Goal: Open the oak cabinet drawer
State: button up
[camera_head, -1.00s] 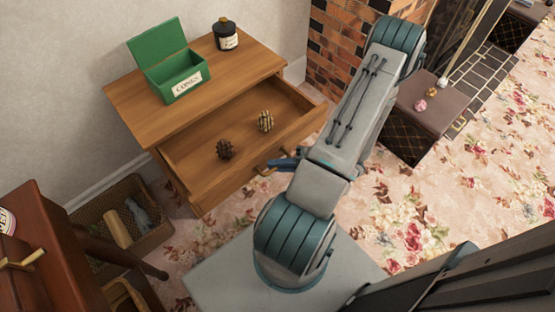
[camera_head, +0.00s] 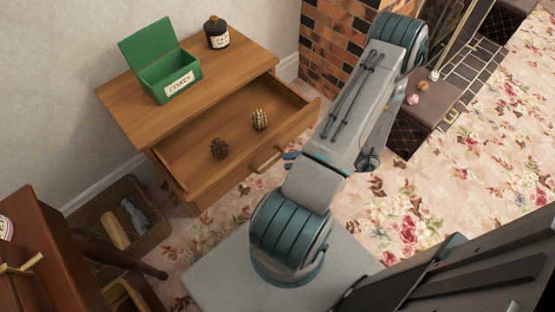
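The oak cabinet (camera_head: 125,100) stands against the wall at the upper left. Its drawer (camera_head: 190,160) is pulled well out, and two pine cones, a dark one (camera_head: 219,148) and a pale striped one (camera_head: 259,119), lie inside. A bar handle (camera_head: 267,160) shows on the drawer front. My gripper (camera_head: 290,156) is mostly hidden behind my arm. Only a small blue part of it shows just right of the handle, apparently apart from it. Its fingers cannot be made out.
An open green box (camera_head: 167,75) labelled for cones and a dark jar (camera_head: 216,33) stand on the cabinet top. A wicker basket (camera_head: 150,237) sits on the floor, beside a reddish wooden table (camera_head: 50,262). Floral carpet (camera_head: 470,160) is open at the right.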

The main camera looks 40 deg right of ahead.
jog(key=v, duration=0.8)
jog(key=shift+a, duration=0.1)
jog(key=w+a+r+n+g+h+p, duration=0.1)
jog(key=w+a+r+n+g+p, duration=0.25)
jog(key=r+n, duration=0.45)
jog(key=w+a+r+n+g+h+p, duration=0.25)
jog(key=w+a+r+n+g, duration=0.2)
jog(key=r+n, duration=0.4)
jog(key=w+a+r+n+g+p, duration=0.3)
jog(key=a+r+n+g+p, duration=0.1)
jog(key=r+n, duration=0.4)
jog(key=a+r+n+t+h+p, duration=0.2)
jog(key=a+r+n+h+p, duration=0.2)
jog(key=r+n, duration=0.6)
jog(key=a+r+n+t+h+p, duration=0.1)
jog(key=a+r+n+h+p, duration=0.3)
jog(key=a+r+n, duration=0.5)
notch_tip(320, 180, up, 2)
jog(key=shift+r+n+t+h+p, duration=0.15)
jog(key=shift+n+t+h+p, duration=0.3)
jog(key=shift+n, duration=0.7)
